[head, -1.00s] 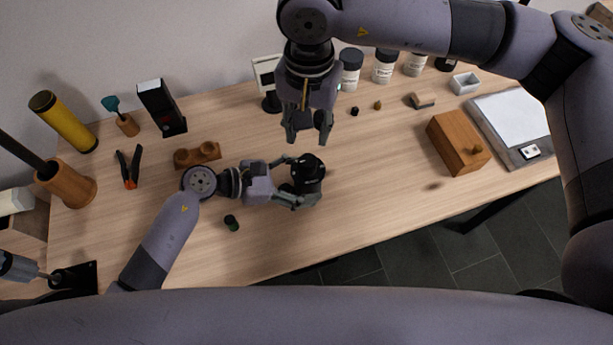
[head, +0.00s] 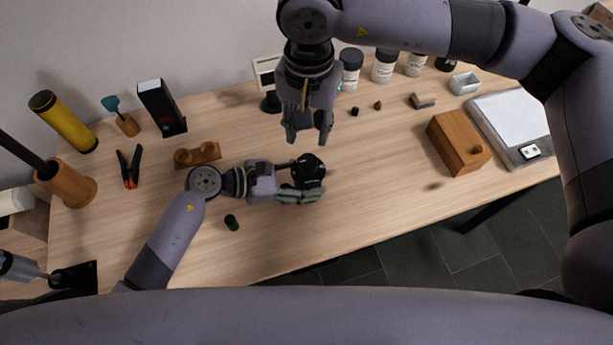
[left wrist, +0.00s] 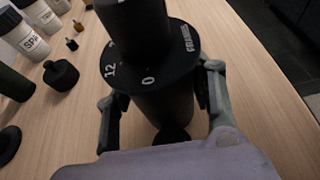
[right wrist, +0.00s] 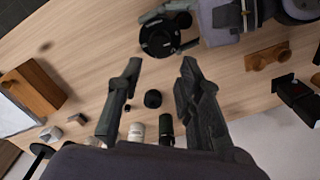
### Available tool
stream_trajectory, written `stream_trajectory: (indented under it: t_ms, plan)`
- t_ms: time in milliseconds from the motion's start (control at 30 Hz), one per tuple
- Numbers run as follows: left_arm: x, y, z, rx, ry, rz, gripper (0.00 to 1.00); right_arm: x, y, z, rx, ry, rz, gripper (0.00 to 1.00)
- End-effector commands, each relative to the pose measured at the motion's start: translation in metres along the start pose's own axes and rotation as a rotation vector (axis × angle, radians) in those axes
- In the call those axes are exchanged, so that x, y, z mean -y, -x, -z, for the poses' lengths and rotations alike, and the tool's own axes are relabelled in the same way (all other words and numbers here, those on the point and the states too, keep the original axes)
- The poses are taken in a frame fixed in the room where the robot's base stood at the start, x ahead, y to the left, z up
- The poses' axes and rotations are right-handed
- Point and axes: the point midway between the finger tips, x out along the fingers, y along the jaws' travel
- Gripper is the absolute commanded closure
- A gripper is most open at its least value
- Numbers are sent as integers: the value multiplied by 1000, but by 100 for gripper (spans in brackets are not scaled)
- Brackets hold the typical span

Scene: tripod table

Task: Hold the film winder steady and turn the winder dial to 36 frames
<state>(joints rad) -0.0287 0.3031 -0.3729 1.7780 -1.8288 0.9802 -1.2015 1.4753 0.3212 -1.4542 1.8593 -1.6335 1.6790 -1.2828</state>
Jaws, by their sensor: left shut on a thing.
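The film winder (head: 308,168) is a black upright cylinder standing on the table, with a round dial (left wrist: 175,70) on top. In the left wrist view the dial shows white marks 0 and 12 and the word FRAMES. My left gripper (head: 308,182) is shut on the winder's body below the dial, one finger on each side (left wrist: 160,112). My right gripper (head: 307,138) is open and empty, pointing down behind the winder. In the right wrist view (right wrist: 158,72) its fingers are apart, with the winder (right wrist: 158,38) beyond them.
Labelled jars (head: 350,68) stand at the back. A wooden holder (head: 198,154), pliers (head: 130,167) and a small dark canister (head: 232,222) are at left.

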Motion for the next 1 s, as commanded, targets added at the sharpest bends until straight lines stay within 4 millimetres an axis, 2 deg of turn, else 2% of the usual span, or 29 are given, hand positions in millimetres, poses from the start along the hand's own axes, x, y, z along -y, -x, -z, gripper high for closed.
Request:
stream_trajectory:
  t_ms: [367, 467, 600, 833, 1000]
  plan:
    - [0, 0, 0, -1, 0, 0, 88, 0, 0, 0, 0, 0, 0, 66]
    - [0, 0, 0, -1, 0, 0, 88, 0, 0, 0, 0, 20, 0, 59]
    - [0, 0, 0, -1, 0, 0, 88, 0, 3, -1, 2, 145, 0, 50]
    - [0, 0, 0, -1, 0, 0, 88, 0, 8, -1, 2, 368, 0, 50]
    - [0, 0, 1, -1, 0, 0, 88, -1, -4, -1, 3, 406, -1, 50]
